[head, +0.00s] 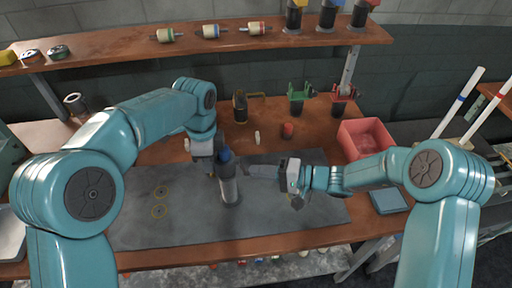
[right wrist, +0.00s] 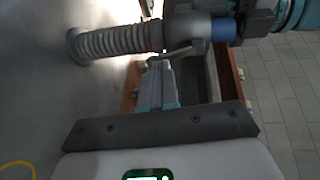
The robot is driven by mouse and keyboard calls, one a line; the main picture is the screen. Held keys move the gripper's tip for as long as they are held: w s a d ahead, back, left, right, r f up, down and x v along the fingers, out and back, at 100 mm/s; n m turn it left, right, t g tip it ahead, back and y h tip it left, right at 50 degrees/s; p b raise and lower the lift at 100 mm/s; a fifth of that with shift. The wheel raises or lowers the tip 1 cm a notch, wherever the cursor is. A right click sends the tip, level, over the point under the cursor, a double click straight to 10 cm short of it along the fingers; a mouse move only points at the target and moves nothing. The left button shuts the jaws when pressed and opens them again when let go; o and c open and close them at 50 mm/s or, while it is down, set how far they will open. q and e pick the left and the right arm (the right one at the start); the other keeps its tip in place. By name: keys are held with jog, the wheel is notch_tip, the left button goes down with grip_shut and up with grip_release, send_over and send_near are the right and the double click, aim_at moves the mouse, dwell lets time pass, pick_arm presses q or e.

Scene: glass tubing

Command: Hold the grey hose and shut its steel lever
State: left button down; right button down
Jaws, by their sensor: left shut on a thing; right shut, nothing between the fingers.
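The grey hose (head: 229,188) stands upright on the dark mat (head: 175,222) in the head view, with a blue band (head: 224,156) near its top. My left gripper (head: 222,150) is shut on the hose near the band. In the right wrist view the ribbed hose (right wrist: 112,42) lies sideways across the top, with the steel lever (right wrist: 185,52) on its near side. My right gripper (head: 250,171) is shut and empty, its fingertips close to the hose. In the wrist view its fingers (right wrist: 155,72) end by the lever; I cannot tell whether they touch.
A red bin (head: 364,140) stands at the back right of the table. A shelf (head: 110,42) with spools and jars runs above. Yellow rings mark the mat's left side.

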jog(key=w+r+v, duration=0.1)
jog(key=v, duration=1.2)
jog(key=shift+d+r, duration=0.2)
jog(key=shift+d, duration=0.2)
jog(key=shift+s, duration=0.1)
